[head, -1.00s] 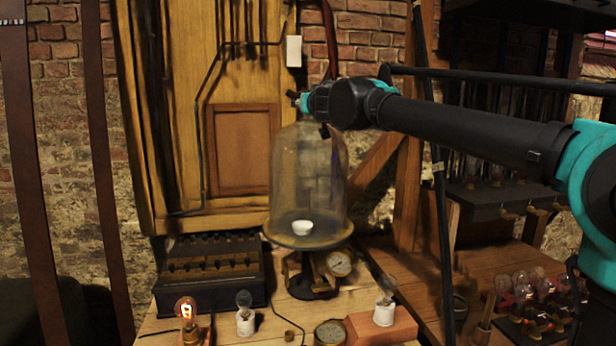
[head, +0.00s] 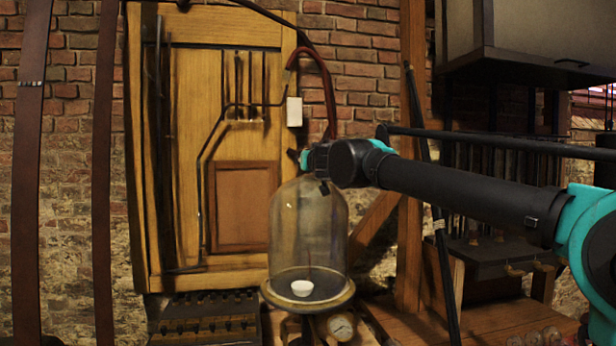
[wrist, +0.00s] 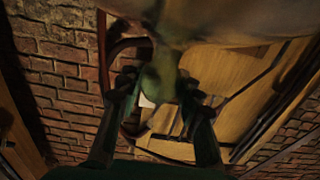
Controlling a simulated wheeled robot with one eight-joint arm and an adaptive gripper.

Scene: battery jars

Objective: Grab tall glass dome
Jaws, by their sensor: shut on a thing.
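The tall glass dome (head: 310,228) stands upright on the round rim of its stand (head: 343,296) in the head view, with a small white cup (head: 302,288) visible inside it. My gripper (head: 314,178) is at the top of the dome, mostly hidden behind my own wrist link. In the wrist view my two fingers (wrist: 160,86) are closed around the dome's knob, and the blurred glass (wrist: 205,18) fills the top edge. I see no clear gap between the dome's foot and the stand.
A wooden cabinet door (head: 235,150) stands behind the dome, with a red hose (head: 328,85) and a white box (head: 294,111) close above it. A gauge (head: 341,326) sits below the stand. A dark slanted pole (head: 438,220) and a wooden post (head: 410,220) stand at the right.

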